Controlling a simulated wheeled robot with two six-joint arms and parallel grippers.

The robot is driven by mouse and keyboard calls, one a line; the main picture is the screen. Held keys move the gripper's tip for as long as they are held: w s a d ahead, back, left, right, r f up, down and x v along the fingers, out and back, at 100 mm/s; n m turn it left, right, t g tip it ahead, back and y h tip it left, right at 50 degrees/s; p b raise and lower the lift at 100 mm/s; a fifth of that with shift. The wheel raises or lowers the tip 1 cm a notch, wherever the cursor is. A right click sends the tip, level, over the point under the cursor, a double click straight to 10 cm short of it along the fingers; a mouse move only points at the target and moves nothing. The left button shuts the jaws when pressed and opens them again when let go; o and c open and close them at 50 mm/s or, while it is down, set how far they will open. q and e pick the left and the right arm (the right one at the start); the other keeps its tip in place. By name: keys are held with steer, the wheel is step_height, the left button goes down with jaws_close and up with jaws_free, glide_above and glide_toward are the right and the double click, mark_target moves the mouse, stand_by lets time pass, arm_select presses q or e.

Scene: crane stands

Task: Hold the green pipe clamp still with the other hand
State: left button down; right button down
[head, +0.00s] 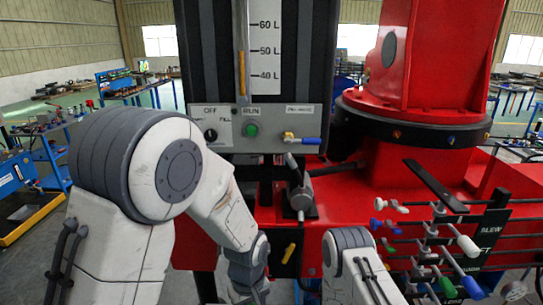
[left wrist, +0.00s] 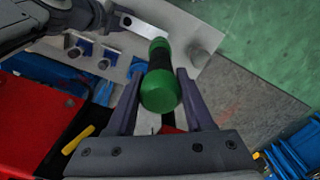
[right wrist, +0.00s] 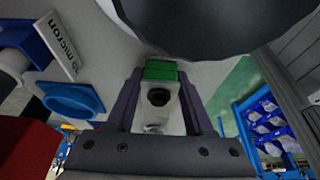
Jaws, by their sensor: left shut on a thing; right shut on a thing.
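In the left wrist view my left gripper (left wrist: 159,76) is shut on a handle (left wrist: 160,92) with a bright green rounded end and a black grip. Its far end is near a pale metal bar. In the right wrist view my right gripper (right wrist: 160,76) is shut on a pale grey block with a green top, which looks like the green pipe clamp (right wrist: 160,70). The block has a dark round hole facing the camera. In the head view both grippers are out of sight, below or behind my own arms.
A large dark round body (right wrist: 215,20) hangs close above the right gripper. A blue round part (right wrist: 72,100) is at its left. Blue clamps (left wrist: 83,45) sit on a grey plate. The red crane (head: 400,180), control panel (head: 265,129) and several coloured levers (head: 470,286) stand ahead.

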arm_select(q)
steer(key=shift+f, duration=0.1)
steer(key=shift+f, duration=3.35)
stand_by(2.0)
steer(key=shift+r, duration=2.6)
arm_select(e)
steer(key=shift+c, duration=1)
jaws_free()
